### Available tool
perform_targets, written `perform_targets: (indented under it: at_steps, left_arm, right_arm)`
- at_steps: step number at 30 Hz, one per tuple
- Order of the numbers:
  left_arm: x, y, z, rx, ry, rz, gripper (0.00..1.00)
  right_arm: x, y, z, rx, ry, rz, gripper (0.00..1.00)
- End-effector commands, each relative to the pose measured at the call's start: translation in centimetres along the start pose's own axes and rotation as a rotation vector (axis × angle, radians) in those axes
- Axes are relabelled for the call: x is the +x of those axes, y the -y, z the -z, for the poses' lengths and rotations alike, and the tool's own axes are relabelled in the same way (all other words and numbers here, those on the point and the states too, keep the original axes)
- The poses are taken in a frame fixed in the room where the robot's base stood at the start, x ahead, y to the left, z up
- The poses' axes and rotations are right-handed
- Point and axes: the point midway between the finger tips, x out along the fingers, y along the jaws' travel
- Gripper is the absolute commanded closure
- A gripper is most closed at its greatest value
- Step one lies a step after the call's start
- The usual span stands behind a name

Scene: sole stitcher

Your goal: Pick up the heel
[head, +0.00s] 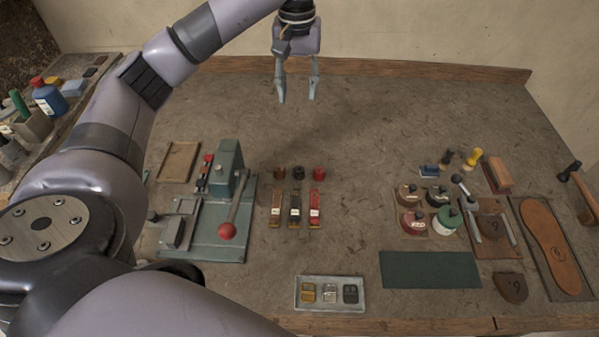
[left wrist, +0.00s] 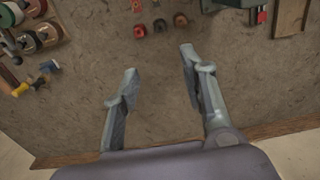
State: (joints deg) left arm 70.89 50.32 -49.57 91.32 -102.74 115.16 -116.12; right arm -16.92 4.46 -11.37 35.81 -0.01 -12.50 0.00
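A dark brown heel piece (head: 511,287) with a number mark lies flat near the front right of the bench, just right of the green mat. A similar brown piece (head: 491,227) sits on a brown board between metal bars, behind it. A tan sole (head: 548,245) lies on a dark board to the right. My left gripper (head: 297,99) is open and empty above the back middle of the bench, far from the heel piece. In the left wrist view its fingers (left wrist: 158,60) are apart with bare bench between them. The heel piece is not visible in that view.
A green mat (head: 430,270) and a tray of small metal pieces (head: 330,307) lie along the front. A green press with a red-knobbed lever (head: 227,231) stands left of centre. Round tins (head: 447,221) and a hammer (head: 578,185) are at the right. The back middle is clear.

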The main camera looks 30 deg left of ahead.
Motion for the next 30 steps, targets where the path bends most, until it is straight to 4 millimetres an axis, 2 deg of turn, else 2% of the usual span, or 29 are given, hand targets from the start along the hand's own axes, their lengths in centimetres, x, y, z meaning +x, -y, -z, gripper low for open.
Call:
perform_targets:
  at_steps: [1,6,9,12,17,20,30]
  left_arm:
    - [2.4,0.0,0.0,0.0,0.001,0.001,0.61]
    - [7.2,0.0,0.0,0.0,0.001,0.0,0.61]
    - [8.9,0.0,0.0,0.0,0.0,0.0,0.61]
    - [9.9,0.0,0.0,0.0,0.0,0.0,0.61]
    - [10.8,0.0,0.0,0.0,0.002,0.0,0.61]
    - [12.1,0.0,-0.1,0.0,0.005,0.003,0.61]
    - [19.1,0.0,-0.2,-0.001,0.006,0.002,0.61]
  right_arm:
    - [2.4,0.1,-0.5,0.0,0.003,0.001,0.6]
    - [7.1,0.3,-1.2,0.0,0.009,0.002,0.6]
    - [8.9,0.4,-1.4,0.0,0.009,0.003,0.6]
    - [9.8,0.4,-1.6,-0.001,0.01,0.003,0.6]
    - [10.2,0.4,-1.8,-0.001,0.012,0.003,0.6]
    - [10.0,0.3,-1.8,-0.002,0.014,0.002,0.6]
    - [8.4,0.1,-1.7,-0.003,0.014,-0.001,0.6]
